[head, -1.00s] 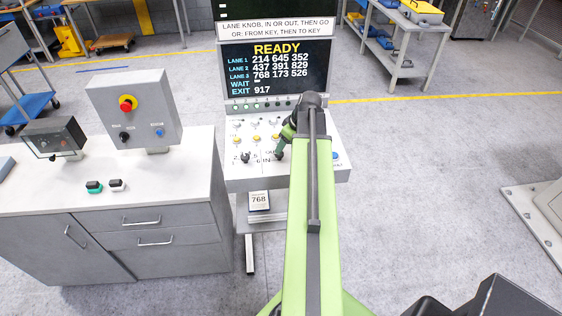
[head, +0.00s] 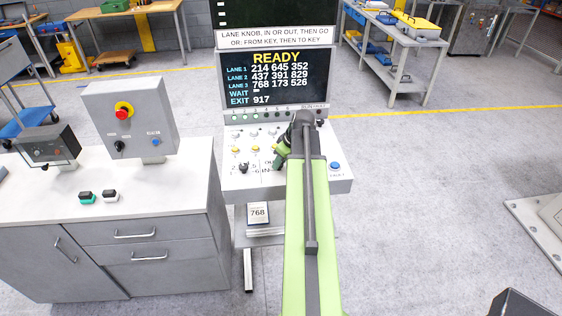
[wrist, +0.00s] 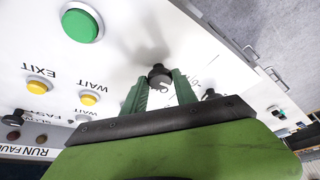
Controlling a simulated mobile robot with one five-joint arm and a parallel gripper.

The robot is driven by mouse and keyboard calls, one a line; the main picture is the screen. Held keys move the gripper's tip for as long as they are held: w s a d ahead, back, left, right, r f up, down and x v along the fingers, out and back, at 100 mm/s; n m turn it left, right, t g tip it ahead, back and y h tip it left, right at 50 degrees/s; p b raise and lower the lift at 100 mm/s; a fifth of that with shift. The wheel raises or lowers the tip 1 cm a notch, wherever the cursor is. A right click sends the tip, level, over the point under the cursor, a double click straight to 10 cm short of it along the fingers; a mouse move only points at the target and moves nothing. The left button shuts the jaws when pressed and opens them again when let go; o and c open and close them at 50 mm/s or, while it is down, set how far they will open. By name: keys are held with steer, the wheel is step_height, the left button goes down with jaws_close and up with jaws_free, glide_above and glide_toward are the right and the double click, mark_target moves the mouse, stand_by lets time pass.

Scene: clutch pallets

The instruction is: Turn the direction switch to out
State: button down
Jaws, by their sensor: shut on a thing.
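The direction switch is a small black knob (wrist: 159,75) on the white sloped control panel (wrist: 115,60). In the wrist view my gripper (wrist: 160,83) has its two green fingers on either side of this knob, shut on it. The label beside the knob is mostly covered, and I cannot tell which way it points. In the head view my gripper (head: 278,162) is at the panel and hides the switch. Another black knob (head: 243,168) sits to its left, and it also shows in the wrist view (wrist: 210,94). The screen (head: 275,78) reads READY.
A green button (wrist: 82,23) and yellow buttons (wrist: 90,98) lie near my fingers. A blue button (head: 335,166) is at the panel's right. A grey cabinet (head: 140,245) with a control box (head: 130,118) stands left.

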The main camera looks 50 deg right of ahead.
steer(key=shift+d, duration=0.15)
steer(key=shift+a+m+h, duration=0.3)
steer(key=shift+m+h, duration=0.1)
steer(key=shift+m, duration=0.7)
steer(key=m+h, duration=0.1)
steer(key=m, duration=0.2)
steer(key=shift+a, duration=0.1)
steer(key=m+g+h, duration=0.1)
steer(key=m, duration=0.2)
steer(key=m+g+h, duration=0.1)
steer(key=m, duration=0.2)
steer(key=shift+w+a+m, duration=0.1)
steer(key=shift+w+m, duration=0.05)
steer(key=shift+m, duration=0.25)
